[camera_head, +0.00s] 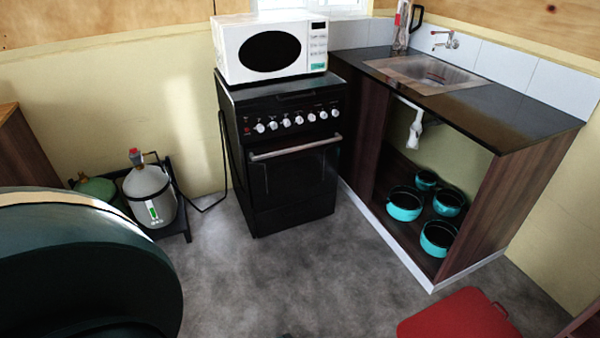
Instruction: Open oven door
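A black oven (285,150) stands against the back wall, with a row of white knobs on its upper front. Its door (295,178) is closed, and a silver bar handle (295,149) runs across the door's top edge. A dark rounded shape fills the lower left corner near the camera. Neither of my grippers shows in this view.
A white microwave (270,47) sits on the oven. A counter with a sink (425,73) and teal pots (405,203) on its open shelf stands right. Gas bottles (150,193) stand left. A red object (460,315) is at lower right. Floor before the oven is clear.

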